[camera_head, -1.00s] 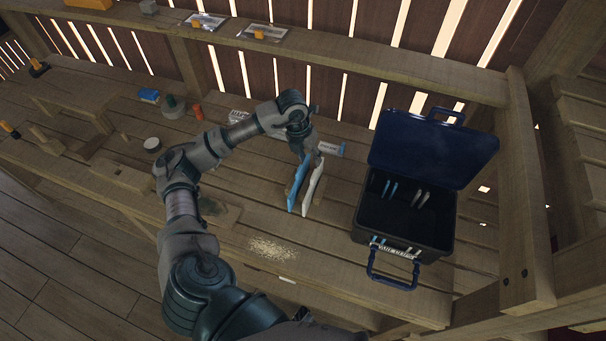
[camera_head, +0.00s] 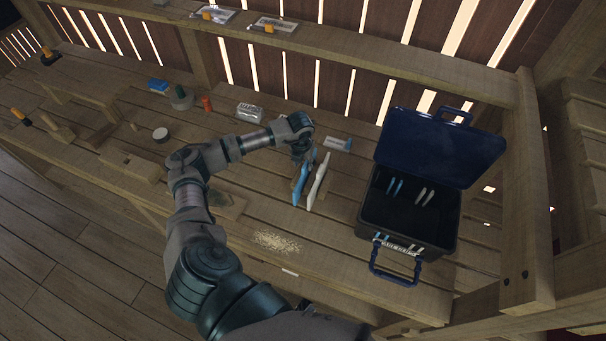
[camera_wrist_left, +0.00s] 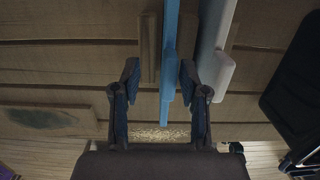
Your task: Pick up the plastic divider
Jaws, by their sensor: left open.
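Two thin plastic dividers, one blue (camera_head: 302,186) and one white (camera_head: 319,182), stand side by side on edge at a small wooden holder on the bench, left of the case. My left gripper (camera_head: 303,160) is above the far part of the blue divider. In the left wrist view the gripper (camera_wrist_left: 159,75) is open, with the blue divider (camera_wrist_left: 169,60) running between its fingers, closer to the right finger. The white divider (camera_wrist_left: 213,60) lies just outside the right finger. I cannot tell how deep the fingers are. My right gripper is out of view.
An open dark blue case (camera_head: 408,212) with slotted dividers inside stands to the right, its lid (camera_head: 438,148) raised. A white-and-blue item (camera_head: 338,143) lies behind the dividers. A pale pile of shavings (camera_head: 277,242) lies in front. Wooden posts stand at the right.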

